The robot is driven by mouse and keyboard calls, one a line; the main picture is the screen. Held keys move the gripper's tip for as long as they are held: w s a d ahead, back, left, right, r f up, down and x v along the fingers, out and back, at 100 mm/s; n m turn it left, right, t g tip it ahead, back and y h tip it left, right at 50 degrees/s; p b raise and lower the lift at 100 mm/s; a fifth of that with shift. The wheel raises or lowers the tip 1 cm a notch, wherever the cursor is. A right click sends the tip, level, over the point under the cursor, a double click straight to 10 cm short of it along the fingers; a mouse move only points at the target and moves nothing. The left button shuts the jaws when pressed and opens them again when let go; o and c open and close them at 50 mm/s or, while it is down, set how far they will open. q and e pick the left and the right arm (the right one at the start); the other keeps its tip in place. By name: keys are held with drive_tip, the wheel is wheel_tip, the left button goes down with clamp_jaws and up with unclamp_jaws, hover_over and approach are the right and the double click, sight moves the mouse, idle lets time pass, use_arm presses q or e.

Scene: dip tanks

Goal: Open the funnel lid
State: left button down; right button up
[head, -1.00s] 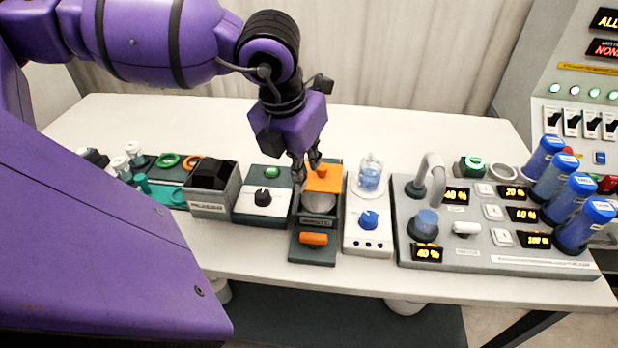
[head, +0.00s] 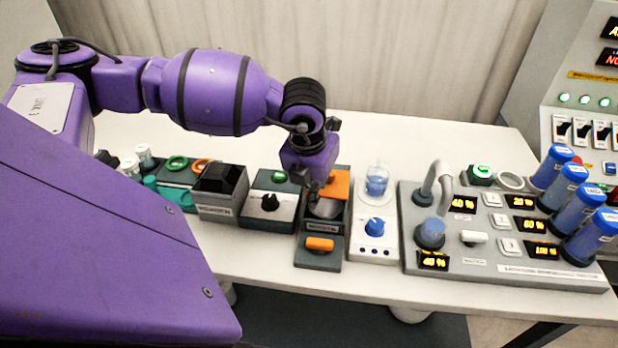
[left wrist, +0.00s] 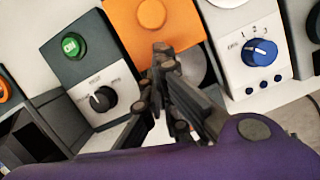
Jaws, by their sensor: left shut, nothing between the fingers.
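The orange funnel lid (head: 338,184) stands raised at the back of a dark device with an orange front handle (head: 320,244). The round metallic funnel (head: 325,209) shows uncovered in front of it. In the left wrist view the lid (left wrist: 152,28) is an orange plate with a round knob. Part of the funnel (left wrist: 196,66) shows behind my fingers. My left gripper (head: 313,194) is shut and empty, in front of the lid and over the left side of the funnel. Whether it touches the lid is unclear. My right gripper is not in view.
A black-knob box with a green button (head: 280,177) stands left of the device. A white blue-knob unit (head: 375,227) with a glass vessel stands right. Beyond it is a grey panel with displays (head: 480,262) and blue-capped tubes. The table front is clear.

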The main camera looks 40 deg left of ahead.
use_arm(q)
drive_tip(key=shift+w+a, duration=0.1)
drive_tip(key=shift+w, duration=0.3)
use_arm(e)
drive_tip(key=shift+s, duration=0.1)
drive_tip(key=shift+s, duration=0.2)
